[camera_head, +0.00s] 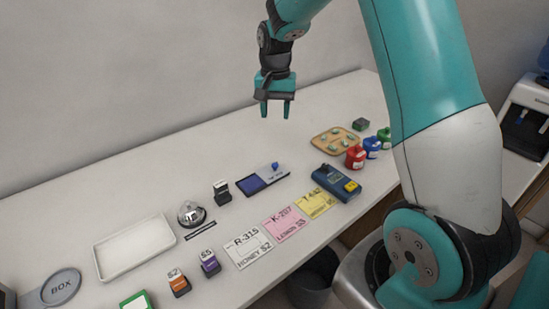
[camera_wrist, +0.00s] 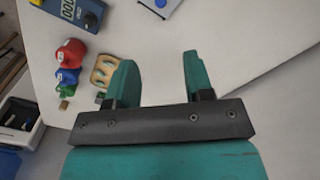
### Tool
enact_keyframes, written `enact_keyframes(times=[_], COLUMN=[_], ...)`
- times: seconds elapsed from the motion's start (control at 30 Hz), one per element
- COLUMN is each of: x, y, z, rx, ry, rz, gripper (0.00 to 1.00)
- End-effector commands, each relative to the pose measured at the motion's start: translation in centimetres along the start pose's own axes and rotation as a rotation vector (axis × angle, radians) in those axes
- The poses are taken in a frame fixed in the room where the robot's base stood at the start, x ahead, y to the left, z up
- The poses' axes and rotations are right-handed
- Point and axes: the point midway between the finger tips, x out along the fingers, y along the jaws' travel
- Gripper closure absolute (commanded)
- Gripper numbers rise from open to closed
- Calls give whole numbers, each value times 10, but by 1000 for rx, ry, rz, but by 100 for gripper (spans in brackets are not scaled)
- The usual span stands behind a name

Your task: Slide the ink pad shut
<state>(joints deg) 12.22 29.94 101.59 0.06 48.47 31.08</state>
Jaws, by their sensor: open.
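The ink pad (camera_head: 251,185) lies on the counter near its middle, with its dark blue pad exposed on the left and a pale sliding lid with a blue knob (camera_head: 275,166) on the right. It stands open. In the wrist view, only a part of the ink pad (camera_wrist: 168,10) with the knob shows at the top edge. My gripper (camera_head: 276,107) hangs well above the counter, beyond the ink pad toward the back, fingers down. Its two teal fingers also show in the wrist view (camera_wrist: 159,68), apart, with nothing between them.
A dark stamp (camera_head: 221,193) and a bell (camera_head: 191,213) stand left of the ink pad. A blue device (camera_head: 336,183), a wooden holder (camera_head: 335,141) and red (camera_head: 355,157), blue and green bottles are to the right. Paper cards lie in front. The counter behind the pad is clear.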

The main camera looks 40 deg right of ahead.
Motion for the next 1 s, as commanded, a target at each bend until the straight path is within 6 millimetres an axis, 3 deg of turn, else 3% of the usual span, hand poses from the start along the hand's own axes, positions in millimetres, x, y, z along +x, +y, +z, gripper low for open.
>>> enact_keyframes(times=[0.17,0.7,1.0], x=[27,143,169], y=[0,0,-1], z=[1,3,1], rx=[-1,-5,-5], ry=[-5,-5,-1], rz=[3,2,-1], gripper=[52,52,52])
